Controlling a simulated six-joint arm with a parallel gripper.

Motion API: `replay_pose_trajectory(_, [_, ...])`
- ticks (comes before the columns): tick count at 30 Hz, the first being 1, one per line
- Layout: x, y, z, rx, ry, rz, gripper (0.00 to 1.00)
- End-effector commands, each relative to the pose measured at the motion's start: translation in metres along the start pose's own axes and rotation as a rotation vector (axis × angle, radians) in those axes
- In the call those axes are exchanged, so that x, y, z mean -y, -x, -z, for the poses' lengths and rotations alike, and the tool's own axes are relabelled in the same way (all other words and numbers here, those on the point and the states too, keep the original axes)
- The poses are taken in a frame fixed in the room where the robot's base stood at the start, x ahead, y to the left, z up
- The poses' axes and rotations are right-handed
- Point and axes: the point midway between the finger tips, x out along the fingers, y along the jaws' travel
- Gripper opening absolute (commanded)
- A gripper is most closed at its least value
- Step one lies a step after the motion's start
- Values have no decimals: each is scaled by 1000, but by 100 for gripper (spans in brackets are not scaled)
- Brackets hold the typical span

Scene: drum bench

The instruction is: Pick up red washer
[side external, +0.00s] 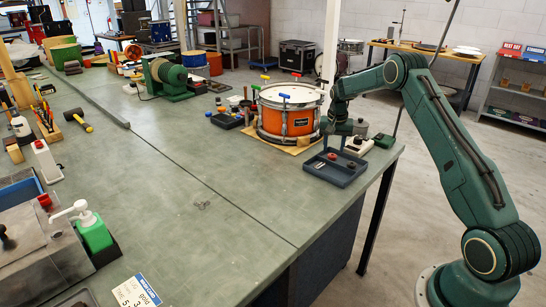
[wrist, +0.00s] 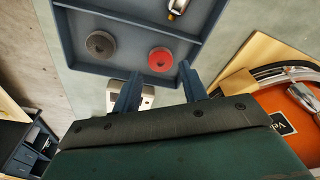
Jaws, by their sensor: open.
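The red washer (wrist: 160,59) lies flat in a blue-grey tray (wrist: 62,35) in the wrist view, close ahead of my fingertips. A dark grey washer (wrist: 101,44) lies to its left in the same compartment. My gripper (wrist: 158,88) is open, its two fingers apart and nothing between them, near the tray's edge. In the side view my gripper (side external: 340,142) hangs above the tray (side external: 335,170), beside the drum.
An orange snare drum (side external: 290,115) on a wooden board stands left of the tray, and its shell (wrist: 300,112) shows at right in the wrist view. A white-topped box (side external: 357,145) sits behind the tray. The bench (side external: 200,200) in front is mostly clear.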

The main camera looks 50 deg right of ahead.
Motion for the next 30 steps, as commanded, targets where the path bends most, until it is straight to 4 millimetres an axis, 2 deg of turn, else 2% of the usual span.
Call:
replay_pose_trajectory(4, [1, -19, -1, 2, 0, -1, 43])
replay_pose_trajectory(9, [1, -31, -1, 1, 0, 0, 43])
replay_pose_trajectory(25, [1, -32, 0, 0, 0, 0, 43])
replay_pose_trajectory(26, [1, -32, 0, 0, 0, 0, 39])
replay_pose_trajectory(30, [1, -32, 0, 0, 0, 0, 12])
